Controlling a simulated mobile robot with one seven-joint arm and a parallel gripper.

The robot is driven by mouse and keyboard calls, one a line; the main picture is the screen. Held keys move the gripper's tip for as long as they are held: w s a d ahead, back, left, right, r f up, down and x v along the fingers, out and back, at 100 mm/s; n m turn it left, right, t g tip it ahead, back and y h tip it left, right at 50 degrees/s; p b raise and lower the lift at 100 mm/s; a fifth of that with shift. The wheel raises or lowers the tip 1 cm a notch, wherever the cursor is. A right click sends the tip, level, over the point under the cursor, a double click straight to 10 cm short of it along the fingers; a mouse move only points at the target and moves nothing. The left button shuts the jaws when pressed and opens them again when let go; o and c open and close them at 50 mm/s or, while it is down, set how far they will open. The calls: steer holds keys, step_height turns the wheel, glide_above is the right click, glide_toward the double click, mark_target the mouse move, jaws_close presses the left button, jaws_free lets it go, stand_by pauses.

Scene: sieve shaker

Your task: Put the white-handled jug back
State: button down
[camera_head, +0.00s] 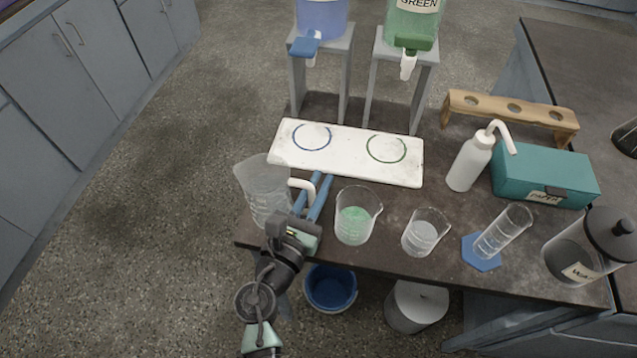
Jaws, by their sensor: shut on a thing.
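The white-handled jug (263,186) is a clear, graduated vessel at the left end of the dark table. It looks slightly tilted, and I cannot tell whether its base touches the table. Its white handle (301,185) points right, toward my gripper. My gripper (321,181) has two blue fingers and is shut on the handle; the fingers hide part of it. A white board (347,172) with a blue ring (312,136) and a green ring (387,148) lies just behind and right of the jug.
A beaker with green contents (354,216) stands close right of my gripper, then a smaller beaker (424,233) and a cylinder on a blue base (481,253). Behind the board stand blue (321,18) and green (412,20) dispensers. A wash bottle (470,162) stands right.

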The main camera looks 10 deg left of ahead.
steer(key=c, duration=0.9)
jaws_free()
steer(key=shift+r, duration=0.15)
steer(key=v, duration=1.2)
steer(key=w+d+r+m+t, duration=0.15)
steer(key=w+r+m, duration=0.25)
steer(key=r+m, duration=0.4)
steer(key=w+d+r+m, duration=0.35)
steer(key=r+m, duration=0.35)
steer(key=r, duration=0.3)
steer(key=w+d+r+m+t, duration=0.1)
steer(key=w+r+m, duration=0.3)
steer(key=r+m, duration=0.4)
steer(key=s+d+r+m+t+y, duration=0.1)
steer(key=s+r+m+t, duration=0.1)
steer(key=r, duration=0.7)
steer(key=s+d+r+m+t+y, duration=0.1)
steer(key=s+r+m+t, duration=0.2)
steer(key=r, duration=0.6)
steer(key=s+d+r+m+t+y, duration=0.1)
steer(key=s+r+m+t+y, duration=0.1)
steer(key=s+r+m, duration=0.3)
steer(key=shift+s+d+r+t, duration=0.1)
steer(key=shift+s+r+t, duration=0.1)
steer(key=shift+r, duration=0.95)
steer(key=shift+s+d+r+t, duration=0.1)
steer(key=shift+s+r, duration=0.05)
steer(key=shift+r, duration=1)
